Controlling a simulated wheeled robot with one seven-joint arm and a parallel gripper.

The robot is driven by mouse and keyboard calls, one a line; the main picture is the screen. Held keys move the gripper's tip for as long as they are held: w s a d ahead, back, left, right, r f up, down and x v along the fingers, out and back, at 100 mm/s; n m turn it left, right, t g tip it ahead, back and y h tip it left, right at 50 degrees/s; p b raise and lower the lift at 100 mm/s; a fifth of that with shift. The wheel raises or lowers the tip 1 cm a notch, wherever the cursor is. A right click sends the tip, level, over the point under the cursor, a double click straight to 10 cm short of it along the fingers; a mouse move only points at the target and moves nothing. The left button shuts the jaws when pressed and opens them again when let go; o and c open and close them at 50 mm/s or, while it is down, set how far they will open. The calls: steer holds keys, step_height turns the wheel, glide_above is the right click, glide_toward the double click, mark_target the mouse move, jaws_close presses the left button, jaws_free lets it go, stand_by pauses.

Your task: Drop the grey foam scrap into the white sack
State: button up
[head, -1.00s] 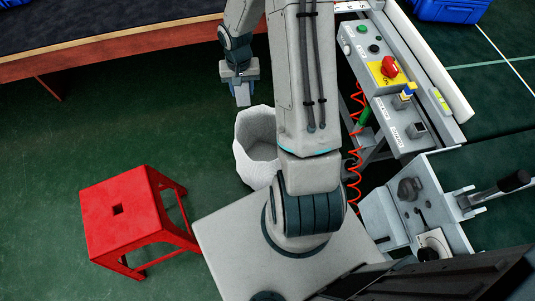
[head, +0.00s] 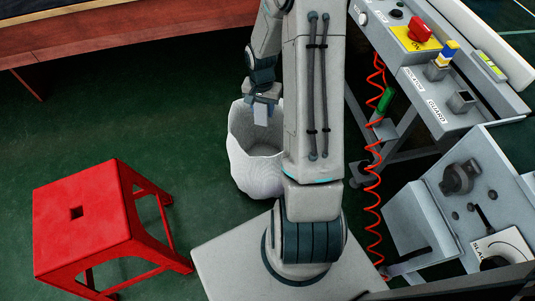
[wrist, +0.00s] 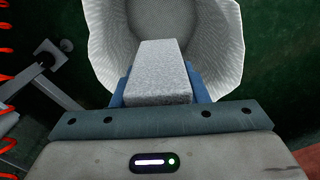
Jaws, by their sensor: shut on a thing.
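The grey foam scrap (wrist: 160,72) is a small speckled block held between the blue fingers of my gripper (wrist: 160,88). In the head view the scrap (head: 261,115) hangs below my gripper (head: 262,100). The white sack (head: 256,175) stands open on the green floor, and my arm hides part of its right side. My gripper is shut on the scrap at the sack's mouth, in front of its far rim in the head view. In the wrist view the open sack (wrist: 225,50) lies beyond the scrap. I cannot tell whether the scrap is below the rim.
A red stool (head: 85,215) stands to the left of the sack. A grey control bench (head: 430,80) with a coiled red hose (head: 374,150) is on the right. A wooden-edged conveyor (head: 130,35) runs along the back. Green floor between stool and sack is clear.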

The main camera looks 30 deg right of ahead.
steer(key=shift+d+f+b, duration=0.15)
steer(key=shift+f+b, duration=0.1)
steer(key=shift+f, duration=0.25)
steer(key=shift+d+f+b, duration=0.15)
steer(key=shift+f+b, duration=0.1)
steer(key=shift+f, duration=0.25)
step_height(320, 180, down, 6)
steer(key=b, duration=0.4)
steer(key=shift+r+b, duration=0.1)
steer(key=shift+b, duration=0.2)
steer(key=o, duration=1)
steer(key=shift+r, duration=0.15)
step_height(320, 180, up, 14)
steer(key=p, duration=0.5)
steer(key=shift+f+p, duration=0.2)
steer(key=shift+p, duration=0.15)
